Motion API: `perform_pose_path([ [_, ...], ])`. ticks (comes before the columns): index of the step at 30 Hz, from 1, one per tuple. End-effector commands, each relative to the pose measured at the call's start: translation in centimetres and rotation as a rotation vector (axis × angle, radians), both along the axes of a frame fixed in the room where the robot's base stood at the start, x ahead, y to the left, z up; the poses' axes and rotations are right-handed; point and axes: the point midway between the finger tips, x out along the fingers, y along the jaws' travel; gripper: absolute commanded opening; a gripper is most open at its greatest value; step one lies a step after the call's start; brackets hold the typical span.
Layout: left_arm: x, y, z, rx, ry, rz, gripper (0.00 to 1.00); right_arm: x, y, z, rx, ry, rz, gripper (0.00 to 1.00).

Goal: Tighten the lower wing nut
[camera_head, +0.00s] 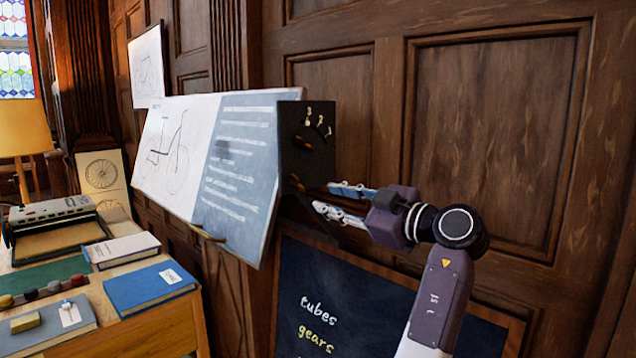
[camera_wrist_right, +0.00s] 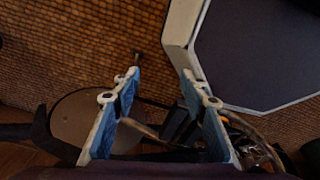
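A tilted drawing board (camera_head: 235,170) is on the wall, with a dark side plate (camera_head: 318,150) at its right edge. A small brownish knob, seemingly the lower wing nut (camera_head: 296,183), is low on this plate; its wings are too small to make out. My left gripper (camera_head: 323,198) points left at it, just to its right. Its two pale-blue fingers are apart, with no object visible between them. Whether a fingertip touches the nut I cannot tell. My right gripper (camera_wrist_right: 160,76) is open and empty in the right wrist view, away from the board.
A chalkboard (camera_head: 320,305) is below the left gripper, against the wood-panelled wall (camera_head: 490,130). A desk (camera_head: 150,335) with books (camera_head: 150,287) and a typewriter-like machine (camera_head: 50,212) stands at left. A round seat (camera_wrist_right: 85,125) shows under the right gripper.

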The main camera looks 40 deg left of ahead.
Motion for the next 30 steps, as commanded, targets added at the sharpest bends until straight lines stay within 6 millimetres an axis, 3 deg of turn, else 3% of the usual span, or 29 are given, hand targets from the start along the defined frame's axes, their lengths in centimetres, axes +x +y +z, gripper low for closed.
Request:
perform_pose_path([
  [4,-0.3,0.4,1.7,0.013,-0.035,0.021,0.29,-0.8,0.2,0.3,0.002,0.010,-0.001,0.40],
  [10,-0.2,3.4,1.9,0.015,-0.032,0.023,0.29,-2.0,0.4,1.7,0.004,0.027,-0.003,0.40],
  [18,0.2,6.9,1.7,0.014,-0.031,0.020,0.29,-1.9,0.4,3.1,0.004,0.026,-0.002,0.40],
  [29,0.3,7.6,1.5,0.014,-0.032,0.019,0.29,-1.0,0.4,3.2,0.004,0.013,-0.002,0.40],
  [30,0.3,7.6,1.5,0.014,-0.032,0.019,0.26,-1.0,0.4,3.2,0.003,0.013,-0.002,0.40],
])
